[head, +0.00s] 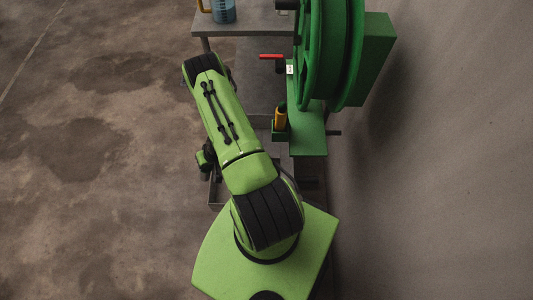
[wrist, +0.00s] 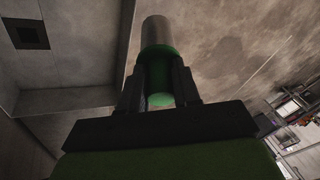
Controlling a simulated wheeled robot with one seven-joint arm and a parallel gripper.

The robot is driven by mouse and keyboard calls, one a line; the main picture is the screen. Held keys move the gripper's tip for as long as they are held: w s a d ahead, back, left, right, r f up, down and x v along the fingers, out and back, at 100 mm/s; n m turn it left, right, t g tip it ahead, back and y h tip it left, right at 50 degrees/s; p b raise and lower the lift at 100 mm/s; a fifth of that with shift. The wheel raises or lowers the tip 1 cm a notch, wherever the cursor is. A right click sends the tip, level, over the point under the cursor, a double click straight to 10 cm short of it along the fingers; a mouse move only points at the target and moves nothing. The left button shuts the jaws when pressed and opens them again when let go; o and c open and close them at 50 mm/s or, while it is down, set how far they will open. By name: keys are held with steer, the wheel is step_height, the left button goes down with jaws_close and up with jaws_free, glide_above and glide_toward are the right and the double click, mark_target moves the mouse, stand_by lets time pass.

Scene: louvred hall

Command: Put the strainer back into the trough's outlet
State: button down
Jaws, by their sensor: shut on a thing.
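In the wrist view, my gripper (wrist: 160,80) is shut on the strainer (wrist: 156,33), a cylinder with a grey upper part and a green collar and end. The strainer points away from my wrist, clear of any surface as far as I can see. Grey walls and a ledge that may be the trough (wrist: 60,99) fill the left side. A dark square (wrist: 26,33) shows in the grey surface at upper left; I cannot tell whether it is the outlet. In the head view, my arm hides the gripper and strainer.
In the head view, a large green reel (head: 328,50) stands right of my arm. A yellow-handled item (head: 281,117) and a red handle (head: 271,57) are near it. A blue jug (head: 223,11) stands on a grey table (head: 255,24). The floor at left is clear.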

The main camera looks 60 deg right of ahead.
steer(key=s+d+f+m+g+h+b, duration=0.1)
steer(key=s+d+f+m+g+b, duration=0.1)
steer(key=s+d+f+m+b, duration=0.55)
steer(key=s+d+f+m+g+h+b, duration=0.2)
steer(key=d+f+m+b, duration=0.15)
steer(key=d+f, duration=0.45)
steer(key=s+d+f+m+g+h+b, duration=0.15)
steer(key=s+d+f+m+b, duration=0.35)
steer(key=d, duration=0.6)
step_height(320, 180, down, 7)
steer(key=w+m+b, duration=0.1)
steer(key=b, duration=0.2)
steer(key=shift+a+f+g, duration=0.2)
steer(key=shift+g, duration=0.25)
steer(key=shift+y, duration=0.25)
steer(key=shift+f, duration=0.15)
step_height(320, 180, down, 8)
stand_by(0.4)
